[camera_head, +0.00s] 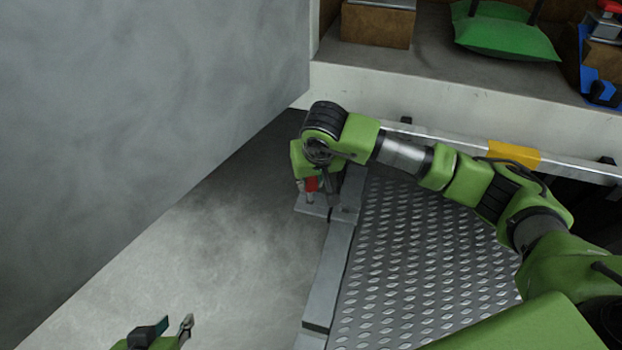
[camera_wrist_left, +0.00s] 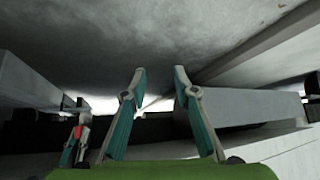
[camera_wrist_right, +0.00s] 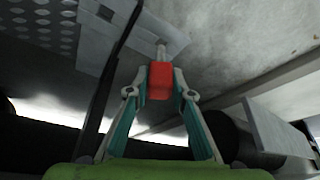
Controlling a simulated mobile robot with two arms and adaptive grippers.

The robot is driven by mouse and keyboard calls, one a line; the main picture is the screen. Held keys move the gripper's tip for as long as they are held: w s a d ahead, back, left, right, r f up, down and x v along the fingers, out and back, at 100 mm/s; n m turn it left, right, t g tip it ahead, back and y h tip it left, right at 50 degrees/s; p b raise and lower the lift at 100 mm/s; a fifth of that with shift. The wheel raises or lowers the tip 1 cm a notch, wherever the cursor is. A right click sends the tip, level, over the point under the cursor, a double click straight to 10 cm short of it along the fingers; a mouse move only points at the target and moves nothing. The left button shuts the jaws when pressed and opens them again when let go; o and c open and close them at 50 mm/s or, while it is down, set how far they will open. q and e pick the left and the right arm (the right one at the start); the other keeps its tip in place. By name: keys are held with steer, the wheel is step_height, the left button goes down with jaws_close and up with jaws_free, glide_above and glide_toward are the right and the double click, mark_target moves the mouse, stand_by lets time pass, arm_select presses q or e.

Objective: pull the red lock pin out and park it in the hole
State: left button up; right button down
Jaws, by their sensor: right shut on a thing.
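The red lock pin (camera_head: 311,184) is between the fingers of my right gripper (camera_head: 315,187), above a grey bracket plate (camera_head: 313,209) at the end of the rail. In the right wrist view the jaws (camera_wrist_right: 160,84) are shut on the red block (camera_wrist_right: 160,76). Its metal shaft (camera_wrist_right: 161,51) points to the bracket; how deep it sits cannot be told. A dark square hole (camera_wrist_right: 105,13) shows in the plate beside it. My left gripper (camera_head: 170,334) is open and empty at the lower left, away from the pin; its fingers show apart in the left wrist view (camera_wrist_left: 161,77).
A grey wall (camera_head: 130,90) stands on the left. A diamond-plate deck (camera_head: 420,250) lies under my right arm. A raised ledge (camera_head: 450,95) at the back holds a green cushion (camera_head: 505,35) and boxes (camera_head: 377,23). The floor at the lower left is clear.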

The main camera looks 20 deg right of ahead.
mark_target(312, 191)
steer(key=shift+f, duration=0.55)
steer(key=shift+f+b, duration=0.25)
steer(key=shift+b, duration=0.2)
steer(key=shift+f, duration=0.3)
steer(key=shift+f+b, duration=0.35)
steer(key=shift+b, duration=0.25)
steer(key=shift+f+b, duration=0.5)
steer(key=shift+f, duration=0.1)
arm_select(q)
steer(key=w+d+r+t+h, duration=0.1)
steer(key=w+r+t, duration=0.3)
steer(key=r, duration=0.4)
steer(key=w+d+r+t+h, duration=0.1)
steer(key=w+d+r+t, duration=0.2)
steer(key=w+r+t, duration=0.2)
steer(key=shift+w+d+r+m+t+h, duration=0.35)
steer(key=shift+w+r+h, duration=0.1)
steer(key=shift+r, duration=1.1)
arm_select(e)
steer(key=shift+f, duration=0.25)
arm_select(q)
steer(key=shift+d+r+t+h+b, duration=0.1)
steer(key=shift+r+t+h+b, duration=0.25)
steer(key=shift+r, duration=0.65)
arm_select(e)
steer(key=shift+f, duration=0.25)
steer(key=c, duration=1.7)
jaws_free()
